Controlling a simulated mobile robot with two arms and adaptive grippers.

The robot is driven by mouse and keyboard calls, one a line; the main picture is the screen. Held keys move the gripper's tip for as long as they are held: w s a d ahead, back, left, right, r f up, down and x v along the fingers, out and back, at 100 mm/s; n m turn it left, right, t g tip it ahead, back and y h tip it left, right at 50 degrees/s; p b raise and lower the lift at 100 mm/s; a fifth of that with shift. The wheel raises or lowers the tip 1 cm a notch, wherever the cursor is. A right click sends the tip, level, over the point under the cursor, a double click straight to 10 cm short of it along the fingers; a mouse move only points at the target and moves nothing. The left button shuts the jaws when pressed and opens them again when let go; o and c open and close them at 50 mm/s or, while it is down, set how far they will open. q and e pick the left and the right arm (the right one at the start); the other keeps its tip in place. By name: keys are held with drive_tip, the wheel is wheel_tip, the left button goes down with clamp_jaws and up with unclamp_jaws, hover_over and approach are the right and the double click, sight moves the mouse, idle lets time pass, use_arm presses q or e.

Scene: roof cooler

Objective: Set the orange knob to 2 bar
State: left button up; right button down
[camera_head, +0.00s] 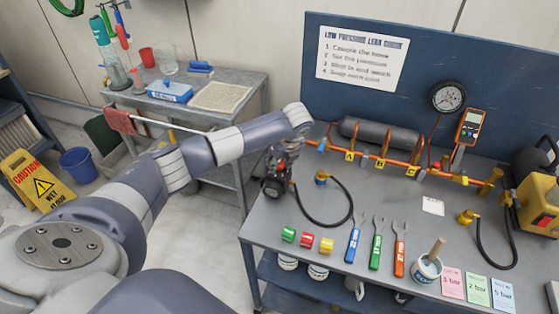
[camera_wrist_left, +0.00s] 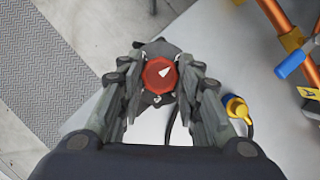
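The knob (camera_wrist_left: 160,75) is a red-orange dial with a white pointer mark. In the left wrist view its pointer aims up and to the right, and its scale is too small to read. It sits on a dark round body (camera_head: 276,183) at the table's left end. My left gripper (camera_wrist_left: 161,77) is over it from above, with one finger on each side of the knob. The fingers stand apart; firm contact with the knob is not visible. A round pressure gauge (camera_head: 448,97) stands at the back; its reading is unclear. My right gripper is not in view.
A black hose (camera_head: 325,222) runs from the dark body to a fitting (camera_head: 321,178). Orange piping with a grey tank (camera_head: 381,133) is behind. Colored wrenches (camera_head: 376,243) and pressure cards (camera_head: 477,291) lie on the table (camera_head: 330,263). A yellow pump (camera_head: 538,207) stands at right.

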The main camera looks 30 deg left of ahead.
use_arm(q)
drive_tip(key=shift+c, duration=0.6)
drive_tip(key=shift+a+f+m+t+h+b, duration=0.15)
drive_tip(key=shift+m+t+h+b, duration=0.15)
drive_tip(key=shift+m+b, duration=0.8)
drive_tip(key=m+h+b, duration=0.1)
drive_tip(key=m+b, duration=0.2)
drive_tip(key=m+t+h+b, duration=0.1)
drive_tip(key=m+b, duration=0.3)
drive_tip(key=shift+s+a, duration=0.15)
drive_tip(key=m+h+b, duration=0.1)
drive_tip(key=m+b, duration=0.1)
drive_tip(key=m, duration=0.1)
drive_tip(key=shift+a+m+t+h, duration=0.1)
drive_tip(key=shift+m+t+h, duration=0.2)
drive_tip(key=shift+h, duration=0.1)
drive_tip(key=shift+m+h+b, duration=0.5)
drive_tip(key=shift+m+b, duration=0.05)
drive_tip(key=shift+m, duration=0.65)
drive_tip(key=shift+a+r+m+h, duration=0.15)
drive_tip(key=shift+m+h, duration=0.25)
drive_tip(key=shift+m, duration=0.7)
